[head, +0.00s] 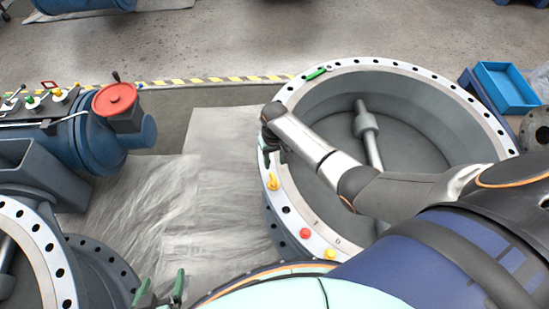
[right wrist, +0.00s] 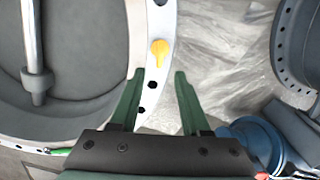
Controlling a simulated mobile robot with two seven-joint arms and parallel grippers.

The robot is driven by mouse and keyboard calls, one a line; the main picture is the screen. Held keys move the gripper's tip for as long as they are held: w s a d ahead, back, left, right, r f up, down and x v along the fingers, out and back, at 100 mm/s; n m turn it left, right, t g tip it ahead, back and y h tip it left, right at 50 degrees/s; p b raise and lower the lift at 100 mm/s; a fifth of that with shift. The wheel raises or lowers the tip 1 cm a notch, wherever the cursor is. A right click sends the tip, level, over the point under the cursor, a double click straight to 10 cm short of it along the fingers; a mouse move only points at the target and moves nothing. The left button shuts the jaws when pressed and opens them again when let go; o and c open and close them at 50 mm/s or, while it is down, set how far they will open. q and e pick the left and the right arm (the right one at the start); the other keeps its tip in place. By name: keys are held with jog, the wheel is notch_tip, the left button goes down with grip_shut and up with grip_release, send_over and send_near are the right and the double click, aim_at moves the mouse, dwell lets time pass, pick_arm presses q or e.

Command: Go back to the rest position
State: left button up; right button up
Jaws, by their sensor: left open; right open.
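My left gripper (head: 160,288) shows at the bottom edge of the head view, its two green fingers apart and nothing between them. My right arm reaches leftward across the large round butterfly valve (head: 300,215). My right gripper (head: 268,157) is over the left part of that valve's flange, mostly hidden by the wrist in the head view. In the right wrist view the right gripper (right wrist: 158,76) has its fingers spread and empty. A yellow knob (right wrist: 158,50) on the flange lies just past the fingertips, apart from them; it also shows in the head view (head: 272,182).
The flange also carries a red knob (head: 305,233), a second yellow knob (head: 329,253) and a green piece (head: 318,73). Another valve (head: 35,235) stands at lower left. A blue machine with a red cap (head: 116,98) is at left. A blue bin (head: 505,88) is at right.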

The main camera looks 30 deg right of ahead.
jog(key=shift+s+f, duration=0.1)
dwell(0.4)
jog(key=s+a+f+n+t, duration=0.1)
jog(key=s+a+f+t, duration=0.15)
jog(key=s+f, duration=0.25)
jog(key=s+a+r+n+t+y, duration=0.2)
jog(key=s+a+r+t, duration=0.2)
jog(key=s, duration=0.9)
notch_tip(320, 180, up, 4)
jog(key=t, duration=0.3)
jog(key=shift+s+r+n, duration=0.25)
jog(key=shift+s+n, duration=0.05)
jog(key=shift+s, duration=0.1)
